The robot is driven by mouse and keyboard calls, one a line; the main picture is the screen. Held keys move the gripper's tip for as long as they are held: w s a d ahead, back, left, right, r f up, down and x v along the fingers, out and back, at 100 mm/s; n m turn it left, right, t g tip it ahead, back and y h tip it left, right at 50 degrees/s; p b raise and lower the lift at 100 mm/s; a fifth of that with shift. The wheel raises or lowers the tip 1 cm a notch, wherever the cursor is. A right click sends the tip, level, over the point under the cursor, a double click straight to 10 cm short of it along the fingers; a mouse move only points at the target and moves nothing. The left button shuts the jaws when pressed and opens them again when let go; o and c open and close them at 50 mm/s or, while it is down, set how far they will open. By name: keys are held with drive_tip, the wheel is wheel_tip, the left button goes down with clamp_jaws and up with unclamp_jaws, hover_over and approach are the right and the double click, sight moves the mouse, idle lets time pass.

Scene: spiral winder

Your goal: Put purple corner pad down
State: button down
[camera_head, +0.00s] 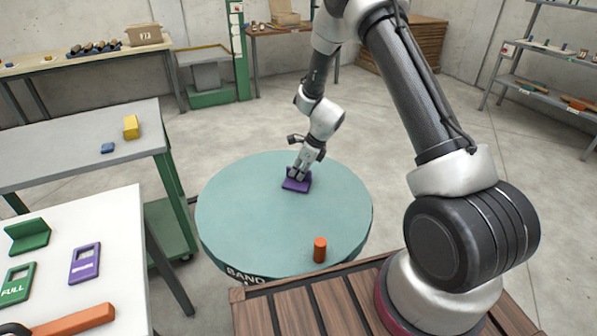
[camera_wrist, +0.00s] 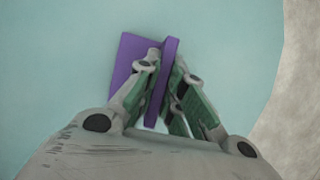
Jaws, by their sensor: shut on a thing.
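The purple corner pad (camera_head: 296,184) is at the round teal turntable (camera_head: 235,215), toward its far side. In the wrist view the purple corner pad (camera_wrist: 128,62) shows a flat plate and an upright flange. My gripper (camera_head: 299,172) is shut on the flange, one finger on each side; it also shows in the wrist view (camera_wrist: 162,80). The pad looks to be at or just above the turntable surface; I cannot tell whether it touches.
An orange-brown cylinder (camera_head: 320,249) stands near the turntable's front edge. A white table (camera_head: 118,225) at left holds a green corner pad (camera_head: 27,236), a green tag (camera_head: 17,285) and a purple tag (camera_head: 85,263). The turntable's left part is clear.

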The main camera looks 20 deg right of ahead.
drive_tip(key=c, duration=1.5)
unclamp_jaws()
drive_tip(key=shift+f, duration=0.1)
drive_tip(key=s+d+r+n, duration=0.3)
drive_tip(key=r, duration=0.8)
drive_tip(key=s+d+r+n, duration=0.2)
drive_tip(key=s+r, duration=0.2)
drive_tip(key=r, duration=0.6)
drive_tip(key=s+d+r+n+h, duration=0.1)
drive_tip(key=s+d+r+n, duration=0.2)
drive_tip(key=s+r+n, duration=0.65)
drive_tip(key=s+d+r+n+h, duration=0.1)
drive_tip(key=s+d+r+n, duration=0.1)
drive_tip(key=s, duration=0.4)
drive_tip(key=s+d+r+n+t+h, duration=0.1)
drive_tip(key=s+d+r+n, duration=0.1)
drive_tip(key=s+n, duration=0.3)
drive_tip(key=s+d+r+n, duration=0.2)
drive_tip(key=s+n, duration=0.1)
drive_tip(key=s, duration=0.5)
drive_tip(key=shift+s+d+r+t+h, duration=0.2)
drive_tip(key=shift+d+r+t+h, duration=0.1)
drive_tip(key=shift+d+r+h, duration=0.1)
